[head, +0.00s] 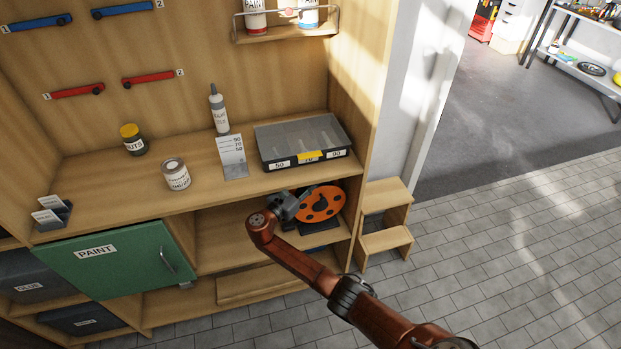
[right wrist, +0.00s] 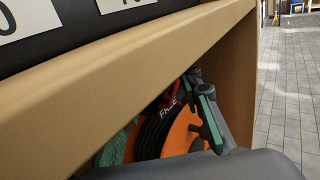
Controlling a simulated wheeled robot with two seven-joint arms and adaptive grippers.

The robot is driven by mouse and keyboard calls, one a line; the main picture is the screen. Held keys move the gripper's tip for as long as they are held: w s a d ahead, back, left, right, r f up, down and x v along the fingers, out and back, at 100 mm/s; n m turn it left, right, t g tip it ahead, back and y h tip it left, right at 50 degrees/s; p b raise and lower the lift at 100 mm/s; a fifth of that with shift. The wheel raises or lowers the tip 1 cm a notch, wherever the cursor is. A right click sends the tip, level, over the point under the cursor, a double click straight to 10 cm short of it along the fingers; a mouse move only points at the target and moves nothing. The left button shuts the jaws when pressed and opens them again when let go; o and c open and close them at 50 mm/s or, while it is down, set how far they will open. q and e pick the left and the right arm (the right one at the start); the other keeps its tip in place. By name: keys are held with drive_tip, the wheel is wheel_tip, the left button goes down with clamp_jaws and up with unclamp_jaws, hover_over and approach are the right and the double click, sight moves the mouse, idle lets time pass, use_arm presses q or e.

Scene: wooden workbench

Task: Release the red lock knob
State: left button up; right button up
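An orange reel (head: 320,203) stands on the shelf under the bench top at the right. In the right wrist view the reel (right wrist: 182,135) shows an orange face, a black side and a label reading FREE. A red part (right wrist: 176,90) shows by that label, mostly hidden; I take it for the lock knob but cannot see its shape. My right gripper (head: 289,206) is at the left side of the reel. In the right wrist view its green-padded fingers (right wrist: 163,122) are well apart, with part of the reel showing between them. I cannot tell whether they touch it. My left gripper is not in view.
The bench top edge (right wrist: 130,75) runs close above my right gripper, and the shelf's side wall (right wrist: 238,70) stands to its right. A grey organizer box (head: 302,142) sits on top. A green PAINT door (head: 120,262) is at the left, a wooden step stool (head: 386,240) at the right.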

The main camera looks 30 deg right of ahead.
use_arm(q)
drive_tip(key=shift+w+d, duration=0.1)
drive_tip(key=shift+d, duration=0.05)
use_arm(e)
drive_tip(key=v, duration=1.1)
drive_tip(key=shift+a, duration=0.25)
